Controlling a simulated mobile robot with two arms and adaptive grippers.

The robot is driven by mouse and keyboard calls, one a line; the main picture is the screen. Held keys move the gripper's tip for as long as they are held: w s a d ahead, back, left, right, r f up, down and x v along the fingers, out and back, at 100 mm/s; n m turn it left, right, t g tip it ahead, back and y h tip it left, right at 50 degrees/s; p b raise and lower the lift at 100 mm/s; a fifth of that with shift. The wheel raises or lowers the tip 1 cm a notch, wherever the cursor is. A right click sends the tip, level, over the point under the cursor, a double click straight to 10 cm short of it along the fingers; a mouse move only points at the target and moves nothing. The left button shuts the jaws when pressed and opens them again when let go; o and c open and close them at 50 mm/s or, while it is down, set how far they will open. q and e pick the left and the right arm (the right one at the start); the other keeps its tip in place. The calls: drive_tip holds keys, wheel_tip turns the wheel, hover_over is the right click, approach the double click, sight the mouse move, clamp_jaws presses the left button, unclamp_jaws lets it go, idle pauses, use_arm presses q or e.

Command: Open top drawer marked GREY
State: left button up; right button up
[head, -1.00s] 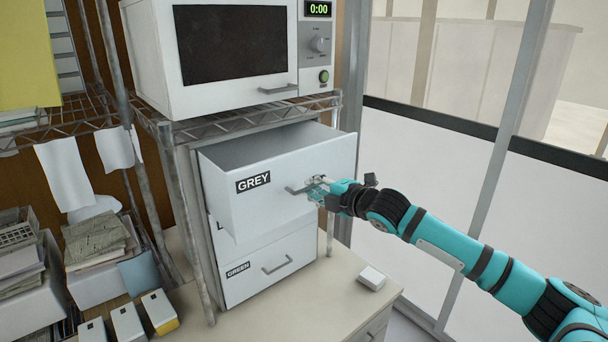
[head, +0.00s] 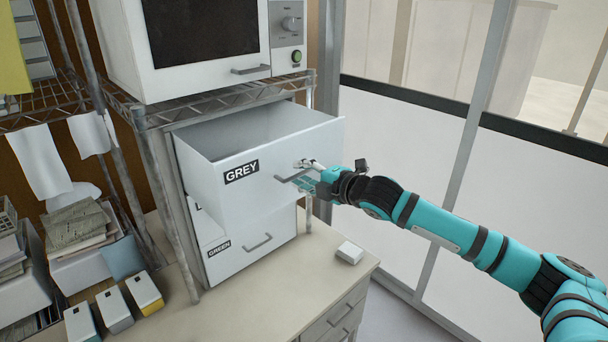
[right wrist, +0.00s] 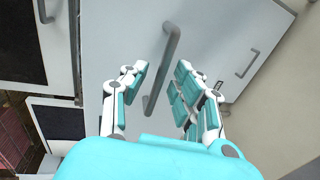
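The top drawer marked GREY (head: 222,192) stands pulled out from its cabinet, and its inside looks empty where I can see it. Its grey bar handle (head: 291,178) is on the front face, and the handle also shows in the right wrist view (right wrist: 155,88). My right gripper (head: 311,178) is at this handle. In the right wrist view my right gripper (right wrist: 160,88) has its fingers spread on either side of the handle, with gaps showing between them and the bar. My left gripper is in neither view.
A drawer marked GREEN (head: 256,258) sits shut below. A microwave (head: 120,62) stands on the wire shelf (head: 220,102) above. A small white box (head: 349,252) lies on the counter (head: 255,307). White partition panels (head: 420,150) stand on the right.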

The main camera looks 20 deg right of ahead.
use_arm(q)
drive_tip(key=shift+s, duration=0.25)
use_arm(e)
drive_tip(key=v, duration=1.2)
